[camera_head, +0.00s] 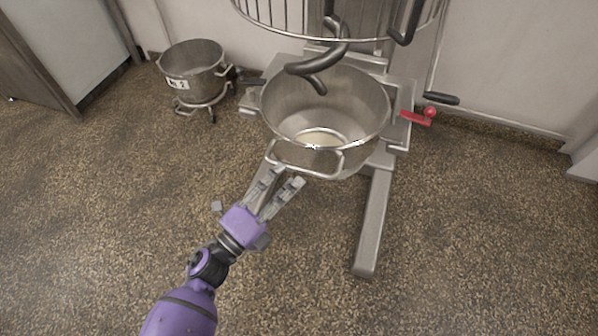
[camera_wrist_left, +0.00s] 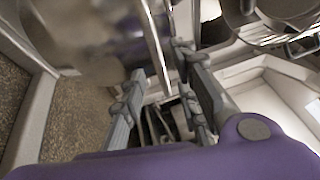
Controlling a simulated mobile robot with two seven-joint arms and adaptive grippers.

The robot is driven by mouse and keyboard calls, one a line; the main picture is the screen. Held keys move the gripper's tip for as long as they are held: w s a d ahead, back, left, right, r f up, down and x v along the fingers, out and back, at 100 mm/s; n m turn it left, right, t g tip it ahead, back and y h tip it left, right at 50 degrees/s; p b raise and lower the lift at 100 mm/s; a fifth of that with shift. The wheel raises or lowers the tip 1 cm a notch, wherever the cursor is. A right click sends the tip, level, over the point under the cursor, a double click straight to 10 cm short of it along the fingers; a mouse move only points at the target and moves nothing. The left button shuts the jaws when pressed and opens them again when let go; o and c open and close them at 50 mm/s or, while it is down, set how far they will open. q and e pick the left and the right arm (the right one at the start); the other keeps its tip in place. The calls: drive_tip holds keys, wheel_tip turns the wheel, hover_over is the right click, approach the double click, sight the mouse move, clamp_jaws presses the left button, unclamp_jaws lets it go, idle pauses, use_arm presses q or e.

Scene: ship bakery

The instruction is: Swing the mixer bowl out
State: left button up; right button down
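The steel mixer bowl (camera_head: 355,105) sits in the mixer's frame, with its front handle (camera_head: 318,174) facing me. The dough hook (camera_head: 318,66) hangs over the bowl and reaches down into its mouth. My left gripper (camera_head: 285,178) is at the left part of the front handle, its fingers apart. In the left wrist view, my fingers (camera_wrist_left: 162,75) are spread, and a bright metal bar (camera_wrist_left: 155,42) runs between them. I cannot tell whether either finger touches the bar. My right gripper is not in view.
A second steel bowl (camera_head: 194,62) stands on a wheeled dolly at the back left. The mixer's leg (camera_head: 374,222) runs forward along the floor. A red lever (camera_head: 418,116) sticks out at the mixer's right. The floor (camera_head: 480,240) is clear at left and right.

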sight(300, 168)
use_arm(q)
drive_tip(key=x, duration=0.5)
drive_tip(key=shift+w, duration=0.1)
clamp_jaws()
